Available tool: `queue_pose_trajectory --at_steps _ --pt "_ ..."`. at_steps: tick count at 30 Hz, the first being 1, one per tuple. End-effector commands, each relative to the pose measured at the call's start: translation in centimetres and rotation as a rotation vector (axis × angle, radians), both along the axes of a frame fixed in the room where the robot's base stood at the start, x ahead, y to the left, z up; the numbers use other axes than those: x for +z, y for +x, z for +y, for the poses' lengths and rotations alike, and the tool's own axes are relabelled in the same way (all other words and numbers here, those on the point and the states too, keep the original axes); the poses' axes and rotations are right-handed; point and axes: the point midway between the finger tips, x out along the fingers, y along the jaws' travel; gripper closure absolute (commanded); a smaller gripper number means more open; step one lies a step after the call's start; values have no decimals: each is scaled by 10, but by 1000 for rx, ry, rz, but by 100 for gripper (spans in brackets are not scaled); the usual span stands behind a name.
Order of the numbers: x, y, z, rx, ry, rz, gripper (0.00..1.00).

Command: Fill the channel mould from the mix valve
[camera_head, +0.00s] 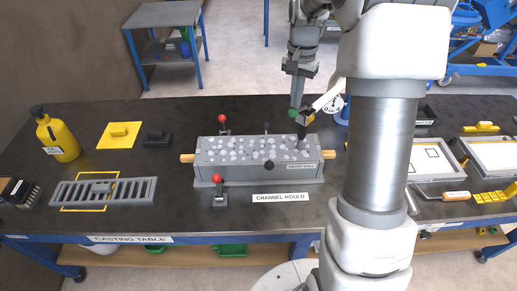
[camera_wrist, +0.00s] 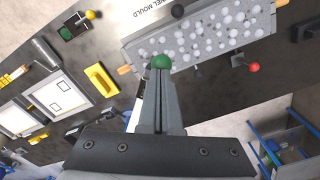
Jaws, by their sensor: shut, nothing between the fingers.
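The grey channel mould (camera_head: 318,169) stands on the black casting table. Its top is covered with pale round blobs on grey; it also shows at the top of the wrist view (camera_wrist: 135,52). My gripper (camera_head: 296,103) points down above the mould's right end, fingers shut with nothing between them. A green knob (camera_head: 292,113) is right at the fingertips, also in the wrist view (camera_wrist: 161,62); I cannot tell whether they touch it. A dark spout-like part (camera_head: 301,129) is below the knob, over the mould's right end. The valve body is mostly hidden by my arm.
Red-knobbed clamps (camera_head: 217,180) stand in front of and behind the mould. White trays (camera_head: 437,160) are right. A white gauge (camera_head: 333,104) is close beside my gripper.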

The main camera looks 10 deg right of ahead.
Motion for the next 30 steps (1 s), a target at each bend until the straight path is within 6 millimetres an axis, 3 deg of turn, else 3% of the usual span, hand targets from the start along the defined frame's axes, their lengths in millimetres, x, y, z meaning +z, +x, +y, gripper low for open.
queue_pose_trajectory --at_steps 10,24,30 --pt "4 0 0 0 0 0 100" --pt "70 0 0 -1 0 0 100" --pt "70 0 0 0 0 0 100"
